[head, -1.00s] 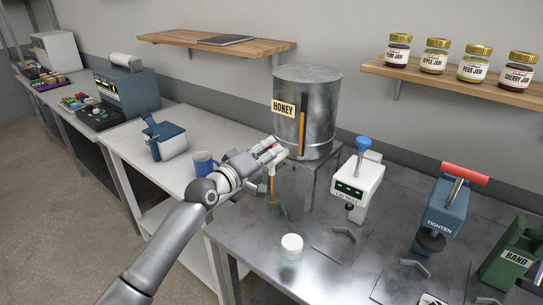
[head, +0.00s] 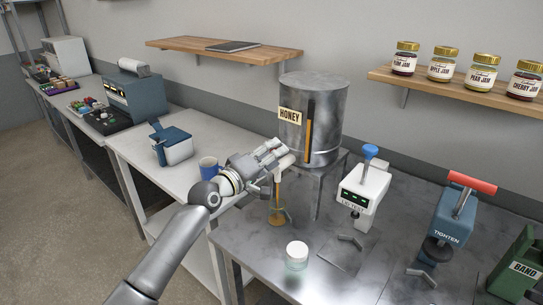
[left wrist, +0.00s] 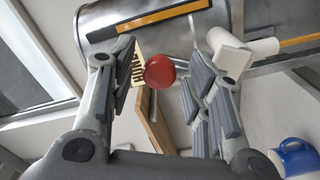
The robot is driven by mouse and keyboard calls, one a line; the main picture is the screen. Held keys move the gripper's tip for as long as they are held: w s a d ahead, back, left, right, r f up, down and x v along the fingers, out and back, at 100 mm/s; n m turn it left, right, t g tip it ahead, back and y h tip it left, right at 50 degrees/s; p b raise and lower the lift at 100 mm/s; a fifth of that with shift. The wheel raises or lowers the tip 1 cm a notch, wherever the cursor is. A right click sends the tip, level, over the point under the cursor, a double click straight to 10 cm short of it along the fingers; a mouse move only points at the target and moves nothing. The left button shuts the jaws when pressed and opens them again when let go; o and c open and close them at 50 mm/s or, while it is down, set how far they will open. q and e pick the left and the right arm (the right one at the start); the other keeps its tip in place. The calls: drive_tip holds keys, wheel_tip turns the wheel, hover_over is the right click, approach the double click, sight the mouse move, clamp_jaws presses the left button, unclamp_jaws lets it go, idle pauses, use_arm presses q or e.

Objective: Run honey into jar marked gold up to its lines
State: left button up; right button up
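The steel honey tank (head: 335,110), labelled HONEY with an amber sight strip, stands on a raised stand. An amber honey stream (head: 277,188) runs down below its pale spout into a glass jar (head: 276,217), which shows amber inside. Its lines and any gold mark are too small to read. My left gripper (head: 276,152) is at the tank's tap. In the left wrist view its fingers stand apart on either side of a red knob (left wrist: 160,72), with gaps visible. The pale spout (left wrist: 230,50) is beside the right finger. My right gripper is out of view.
A pale jar with a white top (head: 297,254) stands at the front of the metal table. A white device with a blue knob (head: 364,188) and a blue TIGHTEN press (head: 450,215) stand to the right. A blue mug (head: 208,168) is on the left counter.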

use_arm(q)
drive_tip(key=shift+s+a, duration=0.1)
drive_tip(key=v, duration=1.1)
drive_tip(key=shift+s+a, duration=0.2)
drive_tip(key=shift+s, duration=0.15)
idle(6.5)
